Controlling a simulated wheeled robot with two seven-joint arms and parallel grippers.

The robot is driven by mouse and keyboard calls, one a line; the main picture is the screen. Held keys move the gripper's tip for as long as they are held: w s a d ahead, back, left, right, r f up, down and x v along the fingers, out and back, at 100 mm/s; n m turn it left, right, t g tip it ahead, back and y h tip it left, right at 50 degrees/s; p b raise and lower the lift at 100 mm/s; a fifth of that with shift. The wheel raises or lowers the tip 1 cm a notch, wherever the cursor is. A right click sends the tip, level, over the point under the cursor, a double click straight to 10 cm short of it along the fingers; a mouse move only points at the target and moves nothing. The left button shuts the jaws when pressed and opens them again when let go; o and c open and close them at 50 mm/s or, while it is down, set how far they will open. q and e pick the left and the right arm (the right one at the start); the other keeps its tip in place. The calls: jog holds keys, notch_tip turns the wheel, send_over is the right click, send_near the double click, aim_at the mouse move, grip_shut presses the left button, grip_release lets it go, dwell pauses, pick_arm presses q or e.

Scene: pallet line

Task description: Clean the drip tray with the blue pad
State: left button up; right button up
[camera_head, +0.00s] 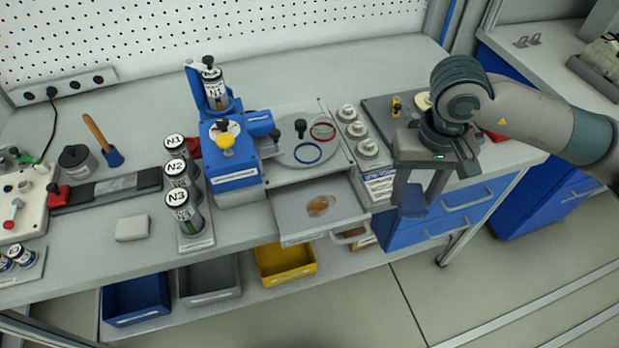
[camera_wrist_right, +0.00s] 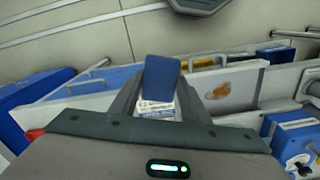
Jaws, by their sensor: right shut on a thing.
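The drip tray (camera_head: 345,190) is a light grey drawer-like tray sticking out from the front of the blue machine, with a handle at its right front. An orange-brown stain (camera_head: 320,206) lies on its floor; in the right wrist view the tray (camera_wrist_right: 254,82) and stain (camera_wrist_right: 226,90) also show. My right gripper (camera_head: 412,208) points down to the right of the tray, at the bench's front edge. It is shut on the blue pad (camera_wrist_right: 162,78), apart from the tray; the pad also shows in the head view (camera_head: 412,200). My left gripper is out of view.
The blue machine (camera_head: 235,178) stands behind and left of the tray. A rack with several white-capped parts (camera_head: 368,148) stands behind its right side. Labelled canisters (camera_head: 178,200) stand left. Blue, grey and yellow bins (camera_head: 285,264) sit below. The bench front near the white block (camera_head: 132,228) is clear.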

pick_arm(q)
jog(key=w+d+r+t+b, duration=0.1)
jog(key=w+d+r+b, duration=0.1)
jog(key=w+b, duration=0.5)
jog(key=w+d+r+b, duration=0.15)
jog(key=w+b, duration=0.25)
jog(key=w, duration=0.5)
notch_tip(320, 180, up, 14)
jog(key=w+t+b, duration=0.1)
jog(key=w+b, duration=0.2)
jog(key=b, duration=0.6)
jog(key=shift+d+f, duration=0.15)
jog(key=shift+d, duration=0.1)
pick_arm(e)
jog(key=w+a+f+m, duration=0.1)
jog(key=w+a+m, duration=0.1)
jog(key=a+m, duration=0.4)
jog(key=w+a+f+m, duration=0.1)
jog(key=w+a+m, duration=0.2)
jog(key=a+m, duration=0.4)
jog(key=a, duration=0.6)
jog(key=shift+a+m, duration=0.3)
jog(key=shift+a, duration=0.05)
jog(key=shift+f, duration=0.1)
